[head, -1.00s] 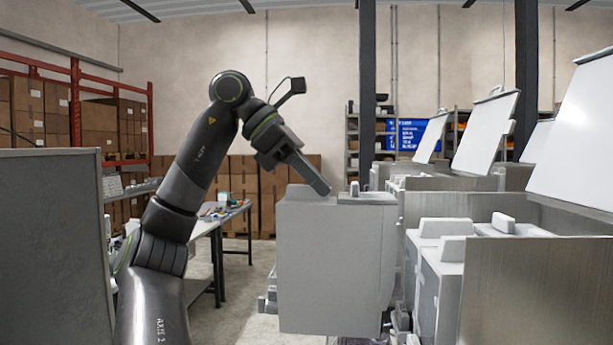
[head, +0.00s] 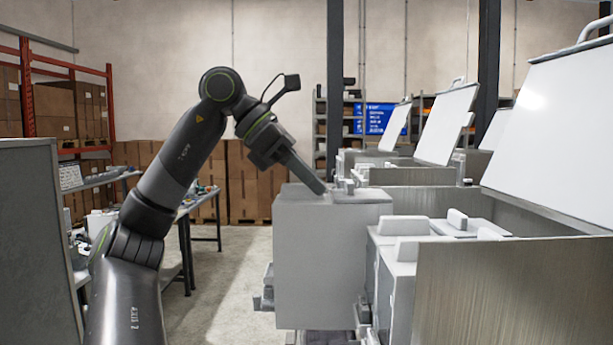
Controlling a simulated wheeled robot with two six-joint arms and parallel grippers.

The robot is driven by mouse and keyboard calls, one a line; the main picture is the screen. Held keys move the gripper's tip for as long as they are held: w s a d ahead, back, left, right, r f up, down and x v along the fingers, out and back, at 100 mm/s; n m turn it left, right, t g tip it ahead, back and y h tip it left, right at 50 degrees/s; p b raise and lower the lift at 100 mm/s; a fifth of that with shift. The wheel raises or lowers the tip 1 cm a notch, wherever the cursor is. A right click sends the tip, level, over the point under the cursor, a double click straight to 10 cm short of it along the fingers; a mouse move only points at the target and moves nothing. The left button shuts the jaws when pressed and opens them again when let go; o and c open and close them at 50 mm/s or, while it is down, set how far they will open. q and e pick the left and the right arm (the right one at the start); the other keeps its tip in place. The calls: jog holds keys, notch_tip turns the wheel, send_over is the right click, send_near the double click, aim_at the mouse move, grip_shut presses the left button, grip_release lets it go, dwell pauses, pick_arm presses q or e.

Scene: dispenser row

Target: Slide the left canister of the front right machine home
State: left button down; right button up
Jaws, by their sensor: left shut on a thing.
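A large light-grey canister (head: 325,262) hangs upright near the middle of the head view. My left gripper (head: 322,188) reaches down from the upper left and is shut on the canister at its top, where the fingertips partly hide the grip. The front right machine (head: 520,285) stands at the right with its white lid (head: 560,125) raised. Other grey canisters (head: 405,250) sit inside it, just right of the held one. In the picture the held canister's right side comes up against them; I cannot tell whether they touch. My right gripper is not in view.
More machines with raised lids (head: 447,122) stand behind in a row. A grey panel (head: 35,250) is at the left edge. A workbench (head: 185,215) and stacked cartons (head: 250,185) stand at the back. The floor (head: 225,280) left of the canister is clear.

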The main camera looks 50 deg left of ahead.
aim_at(346, 182)
pick_arm(q)
jog(key=shift+r, duration=0.1)
jog(key=shift+w+d+p, duration=0.15)
jog(key=shift+w+p, duration=0.05)
jog(key=shift+p, duration=0.15)
jog(key=shift+w+d+p, duration=0.75)
jog(key=shift+w+p, duration=0.05)
jog(key=shift+w, duration=0.15)
jog(key=shift+w+d+p, duration=0.65)
jog(key=shift+w+p, duration=0.15)
jog(key=shift+p, duration=0.2)
jog(key=shift+w+d+f+p, duration=0.2)
jog(key=shift+w+d+p, duration=0.6)
jog(key=shift+w, duration=0.3)
jog(key=shift+w+d, duration=0.15)
jog(key=shift+w, duration=0.05)
jog(key=shift+s, duration=0.1)
jog(key=shift+f, duration=0.1)
